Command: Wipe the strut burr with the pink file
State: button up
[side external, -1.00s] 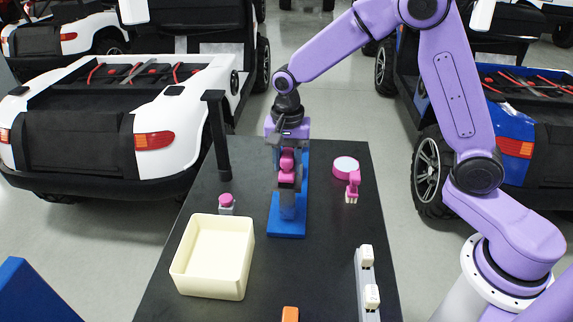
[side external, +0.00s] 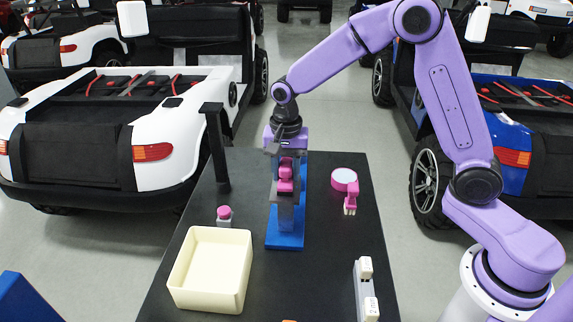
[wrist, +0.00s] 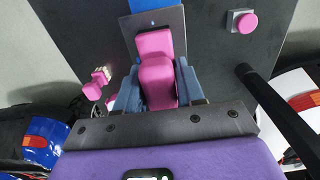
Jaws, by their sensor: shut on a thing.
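My gripper (side external: 286,172) is shut on a pink block-shaped tool, the pink file (side external: 286,184), in front of an upright grey strut on a blue base (side external: 285,241). In the wrist view the pink file (wrist: 157,78) sits between the blue-grey fingers of my gripper (wrist: 158,88). Its far end lies over or against a grey plate (wrist: 155,22) with a small blue dot, apparently the strut's face. I cannot tell whether file and plate touch. The burr cannot be made out, and the gripper and file hide part of the strut.
On the dark table (side external: 200,275) stand a cream bin (side external: 180,300), a pink-topped button (side external: 224,214), a black post (side external: 218,150), a pink-rimmed disc (side external: 344,179), a small pink brush-like piece (side external: 351,200) and a grey rail (side external: 361,285). Toy-like vehicles stand around the table.

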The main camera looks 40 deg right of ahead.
jog(key=s+a, duration=0.3)
jog(key=shift+s+a, duration=0.2)
jog(key=shift+a, duration=0.05)
notch_tip(320, 180, up, 8)
dwell(0.7)
jog(key=shift+w+d+f, duration=0.3)
jog(key=shift+w+d, duration=0.35)
jog(key=shift+w+d+f, duration=0.3)
jog(key=shift+w+d, duration=0.3)
jog(key=shift+d, duration=0.05)
jog(key=shift+f, duration=3.05)
jog(key=shift+s+a, duration=1.1)
jog(key=shift+a, duration=0.05)
jog(key=shift+f, duration=0.35)
